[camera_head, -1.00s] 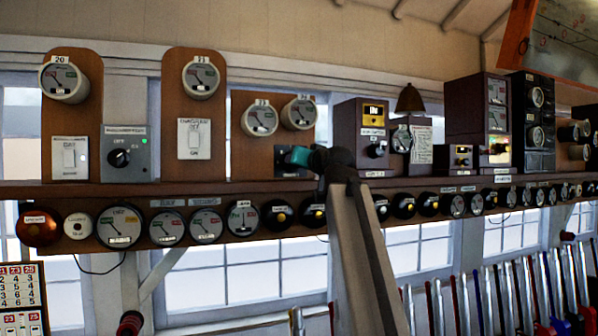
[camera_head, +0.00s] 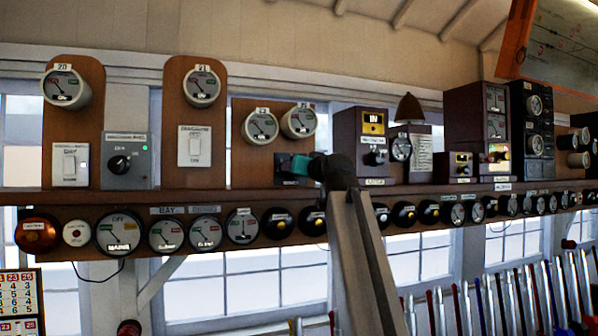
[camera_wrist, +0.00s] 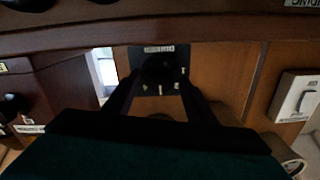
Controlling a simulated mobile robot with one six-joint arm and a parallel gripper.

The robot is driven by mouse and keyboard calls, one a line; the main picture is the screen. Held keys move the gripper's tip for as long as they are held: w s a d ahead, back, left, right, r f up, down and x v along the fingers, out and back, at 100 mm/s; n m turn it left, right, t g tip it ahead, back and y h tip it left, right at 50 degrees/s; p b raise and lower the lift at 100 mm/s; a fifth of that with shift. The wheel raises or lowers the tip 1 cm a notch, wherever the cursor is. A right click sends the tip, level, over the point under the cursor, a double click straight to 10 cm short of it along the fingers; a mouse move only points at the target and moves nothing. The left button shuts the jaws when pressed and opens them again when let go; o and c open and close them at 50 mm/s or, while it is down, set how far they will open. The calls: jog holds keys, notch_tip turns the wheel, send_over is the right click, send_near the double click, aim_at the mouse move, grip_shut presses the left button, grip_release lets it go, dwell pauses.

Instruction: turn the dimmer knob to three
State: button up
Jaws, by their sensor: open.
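A black plate with a round black knob (camera_wrist: 158,69) and small pale marks around it shows in the wrist view. The label on its edge is too blurred to read, so I cannot confirm it is the dimmer. My gripper (camera_wrist: 157,84) is open, with one finger on each side of the knob in the picture. I cannot tell whether they touch it. In the head view my gripper (camera_head: 294,166) is at the dark plate, below two round dials, and hides most of it. The knob's setting is not readable.
A grey box with another black knob (camera_head: 119,164) and a green light stands further left. A white switch (camera_head: 195,146) is on the wooden board between. The shelf (camera_head: 230,198) runs just below the gripper, with round dials under it. Several levers stand at lower right.

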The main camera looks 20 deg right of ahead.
jog(key=s+p, duration=0.2)
jog(key=s, duration=1.1)
jog(key=shift+s, duration=0.4)
jog(key=shift+s, duration=0.1)
dwell(0.7)
